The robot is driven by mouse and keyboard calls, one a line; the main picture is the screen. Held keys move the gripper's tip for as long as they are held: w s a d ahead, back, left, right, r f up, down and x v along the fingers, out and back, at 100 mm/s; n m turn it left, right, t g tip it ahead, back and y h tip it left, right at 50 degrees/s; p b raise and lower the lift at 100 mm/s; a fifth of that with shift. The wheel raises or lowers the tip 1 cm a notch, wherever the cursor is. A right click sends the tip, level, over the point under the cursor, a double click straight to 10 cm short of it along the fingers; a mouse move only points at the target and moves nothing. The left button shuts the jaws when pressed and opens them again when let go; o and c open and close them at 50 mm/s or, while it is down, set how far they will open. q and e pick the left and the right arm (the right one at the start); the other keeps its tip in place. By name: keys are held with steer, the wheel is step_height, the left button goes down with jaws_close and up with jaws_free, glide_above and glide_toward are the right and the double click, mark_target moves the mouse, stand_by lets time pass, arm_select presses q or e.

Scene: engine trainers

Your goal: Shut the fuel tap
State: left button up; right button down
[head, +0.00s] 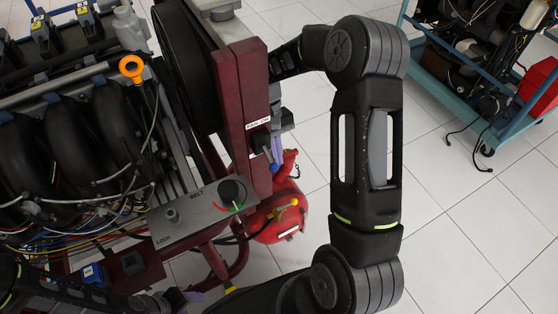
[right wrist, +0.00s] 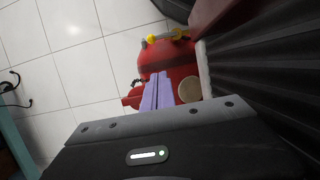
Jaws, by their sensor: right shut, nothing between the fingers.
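The red tank (head: 262,226) stands low beside the frame post in the head view. A tap with a yellow lever (head: 283,208) is on it; I take this for the fuel tap. In the right wrist view the red tank (right wrist: 172,62) lies beyond my fingers, and the yellow lever (right wrist: 179,35) shows at its far end. My right gripper (head: 275,155) is beside the dark red post, above the tank, shut and empty. Its lavender fingers (right wrist: 158,88) are together and appear apart from the lever. My left gripper (head: 182,297) is partly visible at the bottom edge; its jaws are unclear.
The dark red post (head: 232,110) with a "FAN ON" label stands close to my right gripper. A grey panel marked "BELT" and "LOCK" (head: 190,222) has a black knob (head: 232,190). The engine (head: 80,140) fills the left. A blue cart (head: 450,100) stands back right; tiled floor between is clear.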

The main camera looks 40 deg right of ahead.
mark_target(286, 206)
steer(key=b+x, duration=0.1)
steer(key=x, duration=0.7)
steer(key=shift+s+f, duration=0.1)
steer(key=shift+f, duration=0.1)
steer(key=shift+s+a+f+b, duration=0.15)
steer(key=shift+s+f+b, duration=0.05)
steer(key=shift+s, duration=0.75)
steer(key=shift+s+a+f+b, duration=0.1)
steer(key=shift+s+f+b, duration=0.1)
steer(key=shift+s, duration=0.75)
arm_select(q)
steer(key=shift+f, duration=0.9)
